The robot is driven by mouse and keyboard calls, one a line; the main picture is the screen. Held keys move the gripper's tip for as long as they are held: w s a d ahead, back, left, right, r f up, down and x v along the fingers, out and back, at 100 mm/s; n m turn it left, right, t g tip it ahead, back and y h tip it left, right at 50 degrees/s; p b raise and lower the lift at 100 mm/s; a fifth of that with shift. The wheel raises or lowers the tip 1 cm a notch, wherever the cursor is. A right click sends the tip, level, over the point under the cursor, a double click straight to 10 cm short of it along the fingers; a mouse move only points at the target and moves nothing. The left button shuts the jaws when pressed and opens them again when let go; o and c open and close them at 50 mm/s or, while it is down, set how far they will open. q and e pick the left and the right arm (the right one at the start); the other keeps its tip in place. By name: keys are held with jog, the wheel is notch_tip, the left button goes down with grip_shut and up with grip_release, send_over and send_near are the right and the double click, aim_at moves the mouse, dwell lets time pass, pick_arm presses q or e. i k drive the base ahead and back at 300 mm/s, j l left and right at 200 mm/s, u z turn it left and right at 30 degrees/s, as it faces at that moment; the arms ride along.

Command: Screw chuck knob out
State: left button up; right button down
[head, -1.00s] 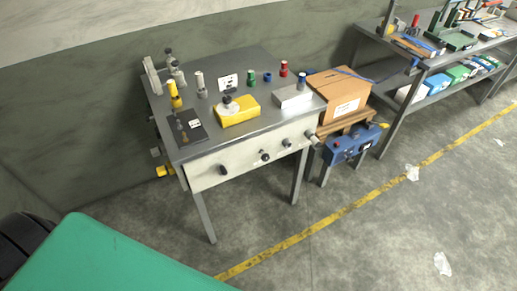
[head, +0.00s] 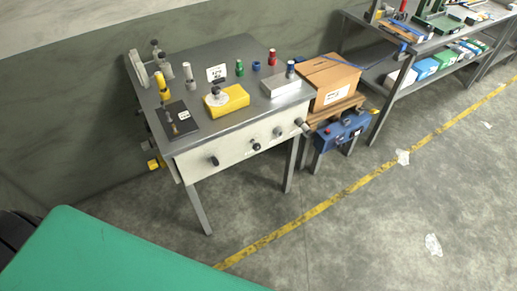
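A grey metal workbench (head: 225,55) stands left of centre in the head view. Its pale front panel (head: 235,158) carries several dark knobs: a left one (head: 213,160), a middle one (head: 256,147), one right of it (head: 278,132), and a larger grey one at the right end (head: 302,125). The labels are too small to read, so I cannot tell which is the chuck knob. On the bench top, a yellow block (head: 236,101) has a dark-topped round knob (head: 214,91) at its left end. Neither of my grippers is in view.
A cardboard box (head: 328,75) on a wooden stand and a blue unit (head: 342,132) sit right of the bench. A loaded shelf (head: 405,60) stands farther right. A green surface (head: 110,255) fills the lower left. The floor (head: 350,240) in front is mostly clear.

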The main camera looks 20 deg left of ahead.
aim_at(256, 146)
jog(key=i+l+u, duration=0.2)
jog(key=u, duration=0.25)
jog(key=i+l+u, duration=0.1)
jog(key=l+u, duration=0.35)
jog(key=j, duration=0.1)
